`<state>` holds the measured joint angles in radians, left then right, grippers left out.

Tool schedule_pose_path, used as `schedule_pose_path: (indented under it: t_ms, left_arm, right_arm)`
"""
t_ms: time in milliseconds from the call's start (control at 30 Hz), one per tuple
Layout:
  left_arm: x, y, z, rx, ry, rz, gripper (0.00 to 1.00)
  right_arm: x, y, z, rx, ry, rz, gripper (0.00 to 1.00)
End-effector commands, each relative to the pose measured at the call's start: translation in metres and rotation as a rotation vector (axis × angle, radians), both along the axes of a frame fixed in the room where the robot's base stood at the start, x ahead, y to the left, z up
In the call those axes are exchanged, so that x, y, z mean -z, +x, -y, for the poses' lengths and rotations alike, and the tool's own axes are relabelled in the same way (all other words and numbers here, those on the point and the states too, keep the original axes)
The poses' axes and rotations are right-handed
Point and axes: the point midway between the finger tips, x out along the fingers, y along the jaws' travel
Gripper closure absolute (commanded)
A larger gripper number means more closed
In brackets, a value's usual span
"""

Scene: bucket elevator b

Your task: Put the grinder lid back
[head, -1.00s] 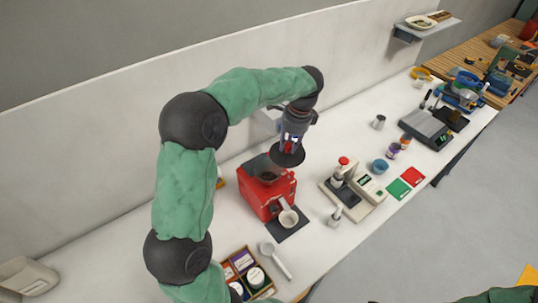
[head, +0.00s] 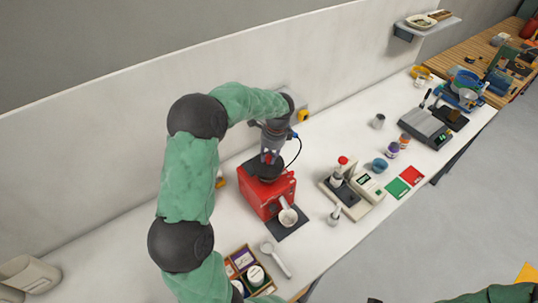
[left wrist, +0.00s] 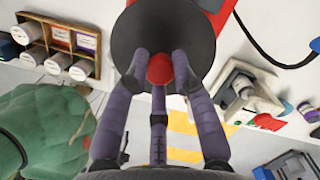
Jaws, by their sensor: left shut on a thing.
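The red grinder (head: 268,196) stands on the white bench in the head view, with a white cup (head: 288,217) at its front on a dark mat. My left gripper (head: 268,161) is over the top of the grinder, shut on the dark round lid (head: 264,172). In the left wrist view, the fingers of the gripper (left wrist: 160,75) close around the red knob (left wrist: 160,66) of the lid (left wrist: 185,32). The lid covers the grinder's top opening from sight. I cannot tell whether the lid touches the grinder. My right gripper does not show.
A wooden box of jars (head: 248,268) and a white scoop (head: 276,259) lie in front of the grinder. A press on a base (head: 345,190) stands to its right. A dark cable (head: 297,152) runs behind the gripper. The grey scale (head: 426,127) is farther right.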

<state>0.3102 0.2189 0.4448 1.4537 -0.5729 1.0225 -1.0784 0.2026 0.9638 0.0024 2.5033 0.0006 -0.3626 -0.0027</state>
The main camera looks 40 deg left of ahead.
Motion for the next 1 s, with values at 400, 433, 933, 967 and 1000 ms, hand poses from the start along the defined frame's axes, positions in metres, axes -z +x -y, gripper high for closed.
schedule_pose_path:
  t_ms: [400, 433, 933, 967, 1000]
  left_arm:
    - [0.005, 0.000, 0.000, -0.001, 0.001, 0.001, 1.00]
    - [0.006, 0.000, 0.000, -0.001, 0.001, 0.001, 1.00]
    - [0.011, 0.000, 0.000, -0.001, 0.001, 0.001, 0.51]
    - [0.011, 0.000, 0.000, -0.001, 0.001, 0.001, 0.51]
    - [0.011, 0.000, 0.000, -0.001, 0.001, 0.001, 0.51]
  right_arm:
    - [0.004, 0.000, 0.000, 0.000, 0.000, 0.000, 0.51]
    - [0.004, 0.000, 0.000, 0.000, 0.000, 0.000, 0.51]
    - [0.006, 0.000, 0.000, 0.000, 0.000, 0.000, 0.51]
    - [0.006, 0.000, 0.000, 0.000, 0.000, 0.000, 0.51]
    - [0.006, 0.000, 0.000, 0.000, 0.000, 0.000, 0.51]
